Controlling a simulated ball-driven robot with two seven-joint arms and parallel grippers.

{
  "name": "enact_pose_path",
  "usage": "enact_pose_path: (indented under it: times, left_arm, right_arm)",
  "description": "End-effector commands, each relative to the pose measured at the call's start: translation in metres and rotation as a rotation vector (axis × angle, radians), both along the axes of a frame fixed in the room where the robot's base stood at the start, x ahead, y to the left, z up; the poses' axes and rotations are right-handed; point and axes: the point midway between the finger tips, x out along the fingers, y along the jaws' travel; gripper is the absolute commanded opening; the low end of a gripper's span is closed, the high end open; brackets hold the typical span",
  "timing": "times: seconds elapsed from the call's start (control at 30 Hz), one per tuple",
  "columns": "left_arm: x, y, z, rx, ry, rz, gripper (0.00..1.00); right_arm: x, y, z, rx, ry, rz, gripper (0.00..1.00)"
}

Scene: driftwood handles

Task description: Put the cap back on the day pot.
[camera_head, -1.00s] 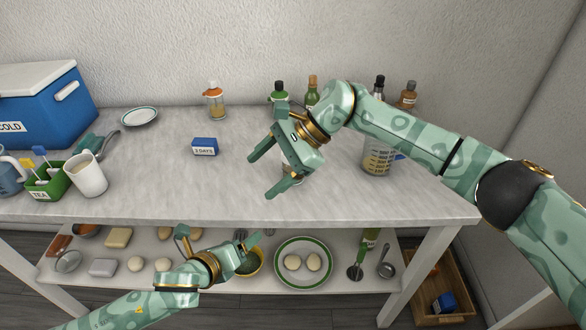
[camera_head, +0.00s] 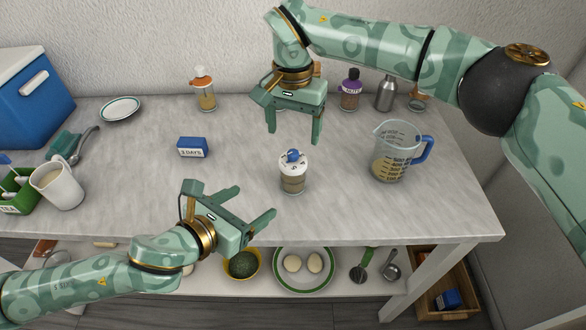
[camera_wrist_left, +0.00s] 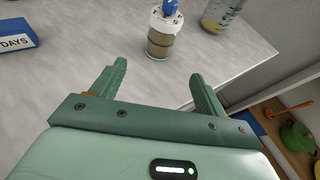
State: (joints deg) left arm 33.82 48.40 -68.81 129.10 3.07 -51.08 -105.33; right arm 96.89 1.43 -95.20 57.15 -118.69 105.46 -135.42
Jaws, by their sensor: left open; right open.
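The day pot (camera_head: 292,180) is a small clear jar with brown contents, upright near the table's front. A white cap (camera_head: 292,161) with dark marks and a blue knob sits on its top; I cannot tell whether it is fully seated. In the left wrist view the pot (camera_wrist_left: 160,42) stands beyond my fingers with its white top. My right gripper (camera_head: 294,136) is open and empty, fingers pointing down, above and slightly behind the pot, apart from it. My left gripper (camera_head: 256,200) is open and empty at the front edge, left of the pot, fingers toward it.
A blue block reading "3 DAYS" (camera_head: 193,147) lies left of the pot. A measuring jug (camera_head: 394,152) stands to the right. A white mug (camera_head: 58,186) is at left; bottles (camera_head: 350,91) stand at the back. The lower shelf holds a plate (camera_head: 303,285) with eggs.

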Motion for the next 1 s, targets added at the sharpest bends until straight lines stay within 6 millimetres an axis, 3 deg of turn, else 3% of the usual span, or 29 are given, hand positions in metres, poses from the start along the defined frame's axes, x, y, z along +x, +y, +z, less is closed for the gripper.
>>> enact_pose_path:
  times: [0.37,1.0]
  left_arm:
    - [0.011,-0.007,-0.005,-0.001,0.000,0.003,0.74]
    - [0.101,-0.071,-0.052,-0.002,0.003,0.002,0.74]
  right_arm:
    - [0.000,0.000,0.000,0.003,0.001,-0.001,0.73]
    - [0.000,0.001,0.000,0.004,0.002,-0.002,0.73]
